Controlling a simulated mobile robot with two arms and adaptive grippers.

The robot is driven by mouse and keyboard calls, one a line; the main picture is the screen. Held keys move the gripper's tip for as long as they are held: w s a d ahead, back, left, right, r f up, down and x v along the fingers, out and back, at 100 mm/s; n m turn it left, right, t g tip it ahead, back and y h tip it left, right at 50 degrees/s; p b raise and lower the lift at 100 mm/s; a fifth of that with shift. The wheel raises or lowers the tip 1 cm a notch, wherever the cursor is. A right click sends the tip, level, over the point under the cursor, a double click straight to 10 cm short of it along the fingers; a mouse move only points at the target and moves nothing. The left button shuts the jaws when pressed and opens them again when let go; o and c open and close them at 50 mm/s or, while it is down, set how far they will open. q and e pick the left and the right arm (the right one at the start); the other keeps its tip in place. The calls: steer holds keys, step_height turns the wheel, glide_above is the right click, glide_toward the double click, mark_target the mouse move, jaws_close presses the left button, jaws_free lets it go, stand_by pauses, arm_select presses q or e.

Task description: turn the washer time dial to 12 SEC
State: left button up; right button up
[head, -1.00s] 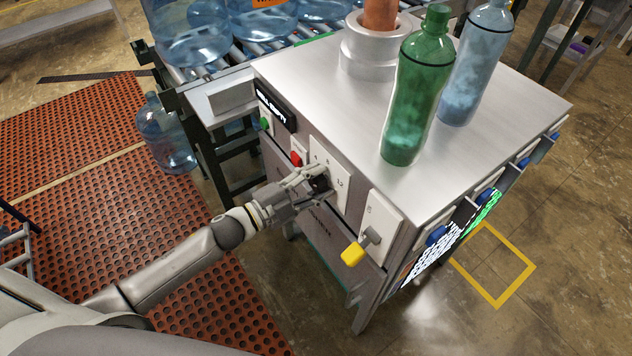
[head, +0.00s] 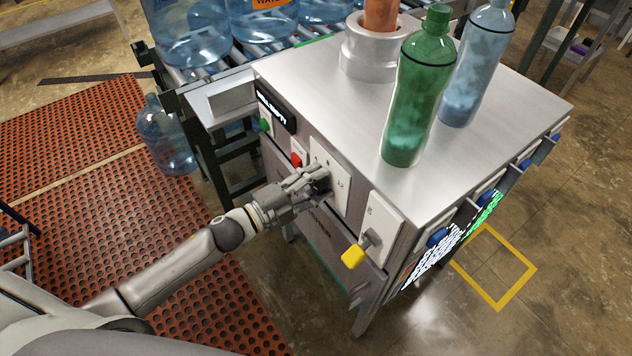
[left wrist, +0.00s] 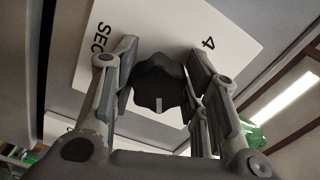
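The washer time dial is a dark lobed knob, clear in the left wrist view (left wrist: 160,85), with a white mark on its lower side there. Its white plate (left wrist: 97,45) shows "SEC" and a "4"; the plate also appears on the machine front in the head view (head: 342,197), with a "12" to the right of the dial. My left gripper (head: 318,180) is at the dial, its fingers (left wrist: 160,80) on both sides of the knob, seemingly touching it. The gripper partly hides the dial in the head view. My right gripper is out of view.
Left of the dial are a red button (head: 296,159) and a green button (head: 264,125). A green bottle (head: 405,120) and a blue bottle (head: 470,75) stand on the metal top (head: 500,105).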

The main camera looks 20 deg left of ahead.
arm_select(q)
steer(key=o, duration=0.4)
steer(key=shift+o, duration=0.2)
steer(key=v, duration=1.2)
